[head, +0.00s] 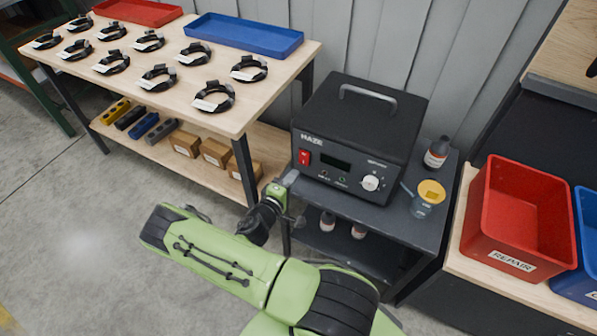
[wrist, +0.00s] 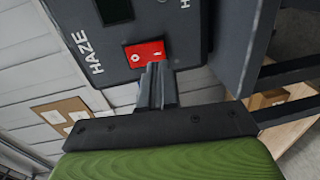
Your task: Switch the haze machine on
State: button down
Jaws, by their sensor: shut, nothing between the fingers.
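The haze machine (head: 362,125) is a black box with a top handle, standing on a dark cart. Its front has a dark display, a white knob (head: 370,183) and a red rocker switch (head: 304,157) at the left. In the wrist view the red switch (wrist: 145,53) shows a circle mark and a line mark; which side is pressed I cannot tell. My gripper (head: 289,178) is just below and in front of the switch. In the wrist view my gripper (wrist: 157,68) is shut and empty, its fingertips at the switch's lower edge; contact is unclear.
A cup with a yellow top (head: 430,192) and a dark bottle (head: 437,152) stand on the cart (head: 400,226) right of the machine. A red REPAIR tote (head: 519,215) is further right. A wooden table (head: 215,115) with several black straps is at the left.

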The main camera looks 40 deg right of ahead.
aim_at(303, 163)
jog(key=shift+b+x, duration=0.35)
jog(key=shift+x, duration=1.75)
jog(key=shift+d, duration=0.1)
